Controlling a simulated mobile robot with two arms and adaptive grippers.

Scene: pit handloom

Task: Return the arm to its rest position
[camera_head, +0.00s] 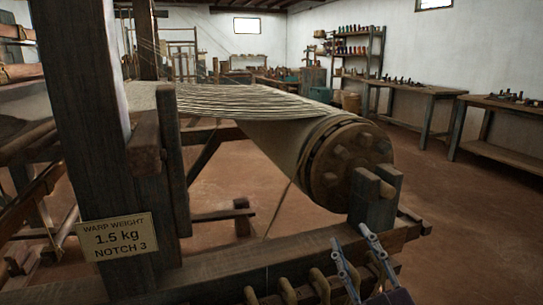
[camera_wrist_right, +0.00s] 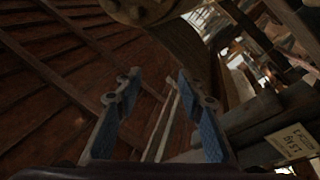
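My right gripper (camera_head: 348,236) is at the lower right of the head view, in front of the loom's front beam and below the round end of the cloth roller (camera_head: 345,165). In the right wrist view its two blue fingers (camera_wrist_right: 158,82) are spread apart, with nothing held between them. A thin pale bar shows behind the gap; I cannot tell how far off it is. My left gripper is in neither view.
The loom's front beam (camera_head: 230,268) carries several curved hooks or pegs (camera_head: 288,291) close beside the right gripper. A sign reading "WARP WEIGHT 1.5 kg NOTCH 3" (camera_head: 118,237) hangs on the thick post (camera_head: 85,110). Open floor (camera_head: 470,220) lies to the right, before the workbenches (camera_head: 425,92).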

